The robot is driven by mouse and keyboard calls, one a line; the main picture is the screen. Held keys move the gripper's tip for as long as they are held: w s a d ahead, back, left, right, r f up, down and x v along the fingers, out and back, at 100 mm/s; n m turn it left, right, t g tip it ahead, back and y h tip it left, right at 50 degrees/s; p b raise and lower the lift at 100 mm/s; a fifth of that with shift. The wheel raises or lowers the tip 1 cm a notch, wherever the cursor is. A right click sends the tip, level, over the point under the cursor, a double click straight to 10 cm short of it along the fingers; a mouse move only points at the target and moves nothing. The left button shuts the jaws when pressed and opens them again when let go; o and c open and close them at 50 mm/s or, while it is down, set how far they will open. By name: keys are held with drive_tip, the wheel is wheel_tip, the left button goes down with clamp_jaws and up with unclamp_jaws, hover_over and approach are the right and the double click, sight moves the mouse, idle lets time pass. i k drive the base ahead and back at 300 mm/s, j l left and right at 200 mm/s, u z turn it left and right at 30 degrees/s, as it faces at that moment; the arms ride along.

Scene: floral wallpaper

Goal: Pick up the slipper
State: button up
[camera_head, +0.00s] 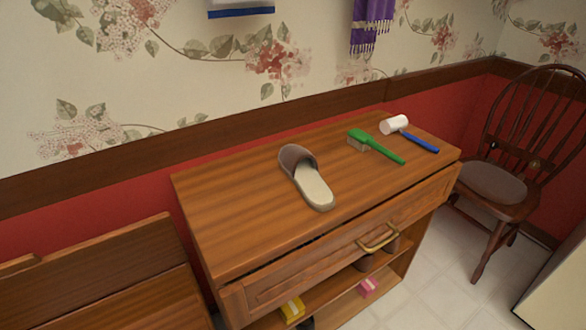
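A single slipper (309,181) lies on top of the wooden cabinet (231,228), near the middle of its top. It has a brownish-grey upper at the far left end and a pale beige footbed. Its open heel points toward the cabinet's front edge, to the lower right. My gripper is not in view, and nothing touches the slipper.
A green brush (377,147) and a white-headed mallet (394,125) with a blue handle lie right of the slipper. The drawer has a brass handle (377,239). A wooden chair (501,182) stands right; a wooden bench (110,273) stands left. The cabinet top's left part is clear.

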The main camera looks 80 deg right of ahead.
sight(299, 165)
drive_tip(key=k+l+u, duration=0.2)
drive_tip(key=k+l, duration=0.2)
drive_tip(key=k+l+u, duration=0.2)
drive_tip(key=k+l, duration=0.15)
drive_tip(key=k, duration=0.25)
drive_tip(key=k+l+u, duration=0.15)
drive_tip(key=k, duration=0.35)
drive_tip(key=k+l+u, duration=0.2)
drive_tip(key=k, duration=0.35)
drive_tip(key=k+l+u, duration=0.2)
drive_tip(key=k, duration=0.35)
